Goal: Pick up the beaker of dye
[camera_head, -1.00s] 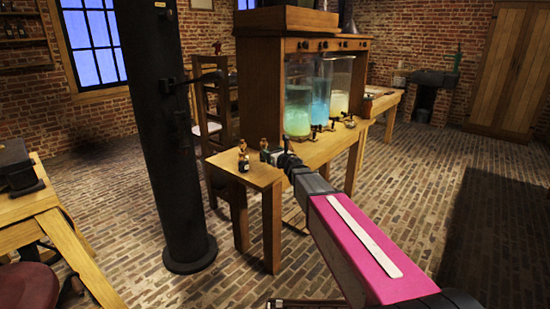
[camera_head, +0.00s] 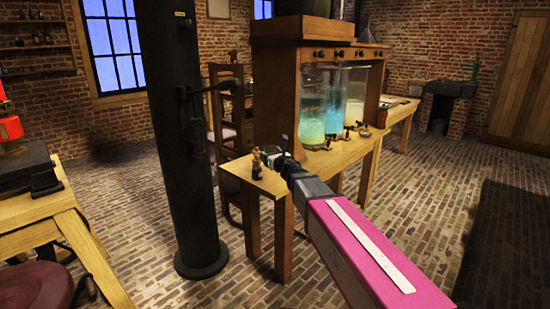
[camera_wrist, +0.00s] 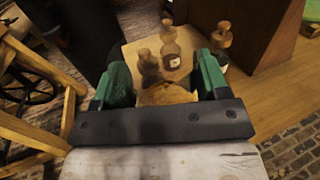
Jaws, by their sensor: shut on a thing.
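My gripper (camera_wrist: 155,85) is over the near end of the wooden bench, its green fingers closed on either side of a small brown thing (camera_wrist: 168,93). I cannot tell from its shape whether this is the beaker of dye. In the head view my gripper (camera_head: 278,164) is small, beside the small bottles (camera_head: 257,163), and what it holds is not clear there. The wrist view shows a stoppered bottle with a pale label (camera_wrist: 171,50) just beyond the fingers, a dark bottle (camera_wrist: 148,66) by the left finger, and another stoppered bottle (camera_wrist: 222,42) by the right finger.
The bench (camera_head: 275,186) carries a wooden cabinet with large glass jars of green, blue and pale liquid (camera_head: 312,103). A black column (camera_head: 180,130) stands left of the bench. Another wooden table (camera_head: 40,215) is at the left. Brick floor is open at the right.

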